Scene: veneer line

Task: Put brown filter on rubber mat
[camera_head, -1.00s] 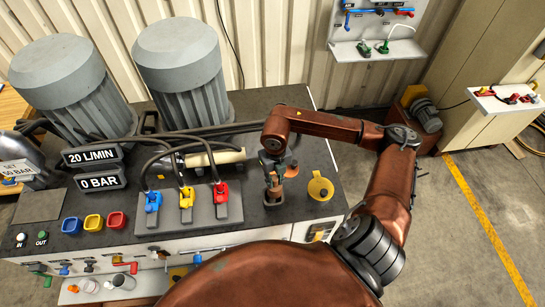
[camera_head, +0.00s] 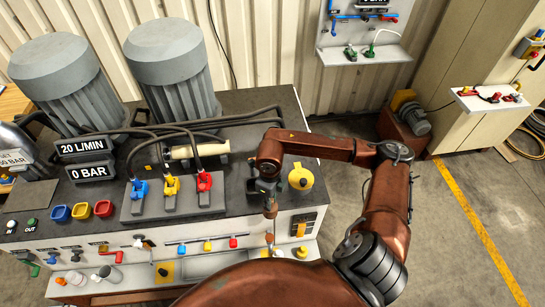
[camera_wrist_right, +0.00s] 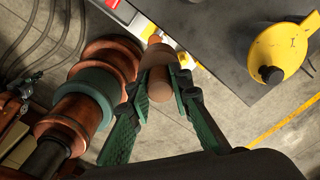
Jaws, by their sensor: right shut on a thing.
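My right gripper (camera_head: 268,197) is at the front edge of the dark bench top, pointing down. In the right wrist view, its green fingers (camera_wrist_right: 163,82) are shut on the brown filter (camera_wrist_right: 159,90), a small rounded brown piece seen from above. In the head view the gripper and arm partly hide the filter, and its outline is hard to separate from the brown arm. A flat dark grey square (camera_head: 31,196), which looks like the rubber mat, lies bare at the left end of the bench top. My left gripper is not in view.
A yellow round part with a black knob (camera_head: 301,177) is right of the gripper. Blue, yellow and red valves on a grey block (camera_head: 172,206) and coloured square cups (camera_head: 81,211) lie between gripper and mat. A lower shelf holds small items, including a white cylinder (camera_head: 75,277).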

